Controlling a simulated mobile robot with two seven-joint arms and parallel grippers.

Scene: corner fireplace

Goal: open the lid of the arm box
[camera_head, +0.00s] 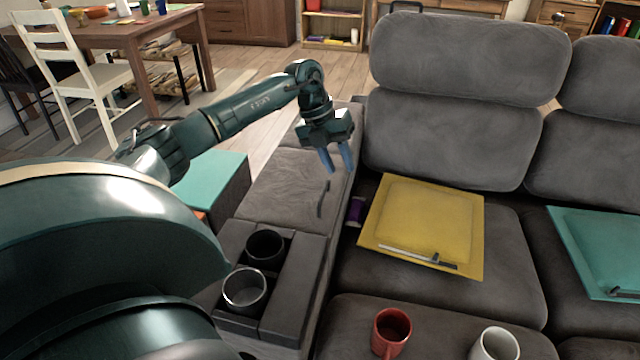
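The arm box is the grey sofa armrest, and its padded lid (283,187) lies closed. A dark strap-like handle (323,199) stands at the lid's right front part. My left gripper (337,168) hangs above the right side of the lid, behind the handle, with its blue fingers pointing down. The fingers are apart with nothing visible between them. I cannot tell if the fingertips touch anything. My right gripper is not in view.
Two cup holders (279,280) are in front of the lid. A yellow cushion-like item (425,222) lies on the seat to the right. A red mug (391,331) and a white mug (495,344) stand at the front. A teal-topped box (213,172) is left of the armrest.

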